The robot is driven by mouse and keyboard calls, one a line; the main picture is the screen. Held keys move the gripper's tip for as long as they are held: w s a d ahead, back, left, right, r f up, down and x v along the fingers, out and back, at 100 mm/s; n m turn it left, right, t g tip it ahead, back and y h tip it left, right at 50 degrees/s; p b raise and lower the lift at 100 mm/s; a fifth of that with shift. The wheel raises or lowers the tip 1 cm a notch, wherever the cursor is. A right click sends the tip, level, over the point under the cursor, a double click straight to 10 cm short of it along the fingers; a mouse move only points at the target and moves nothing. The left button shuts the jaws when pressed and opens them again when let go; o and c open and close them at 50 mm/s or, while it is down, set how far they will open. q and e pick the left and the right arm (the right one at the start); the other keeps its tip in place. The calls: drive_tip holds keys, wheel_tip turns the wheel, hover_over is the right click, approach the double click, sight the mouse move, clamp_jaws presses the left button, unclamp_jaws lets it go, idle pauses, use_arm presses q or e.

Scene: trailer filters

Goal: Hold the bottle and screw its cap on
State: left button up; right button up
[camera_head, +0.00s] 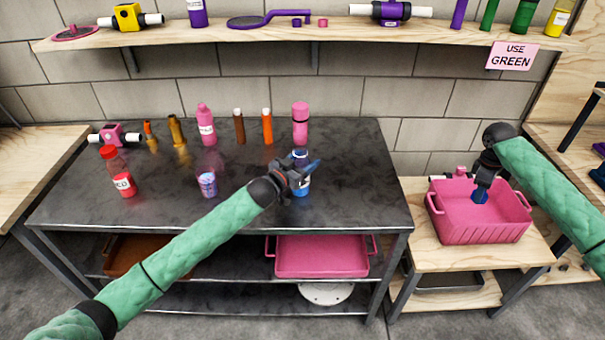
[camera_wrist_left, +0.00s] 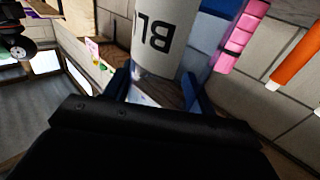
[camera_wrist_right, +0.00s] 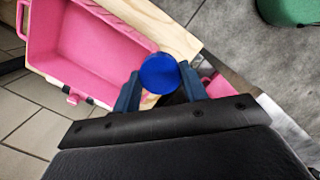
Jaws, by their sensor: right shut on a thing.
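The blue bottle (camera_head: 302,186) stands on the dark metal table near its right part, with a white label; the lettering "BL" shows in the left wrist view (camera_wrist_left: 165,35). My left gripper (camera_head: 307,172) is at the bottle, its fingers (camera_wrist_left: 158,92) one on each side of it and spread apart. My right gripper (camera_wrist_right: 160,92) is shut on a round blue cap (camera_wrist_right: 158,73), above the pink crate (camera_head: 480,232) on the right.
On the table stand a pink bottle (camera_head: 206,124), a red bottle (camera_head: 120,175), a clear-topped bottle (camera_head: 207,182), a pink cylinder (camera_head: 300,122) and several brown and orange items behind. A shelf (camera_head: 340,30) runs above, with a "USE GREEN" sign (camera_head: 513,55). The table's front right is clear.

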sight(304, 151)
use_arm(q)
drive_tip(key=c, duration=0.6)
drive_tip(key=shift+o, duration=0.2)
drive_tip(key=shift+r, duration=0.15)
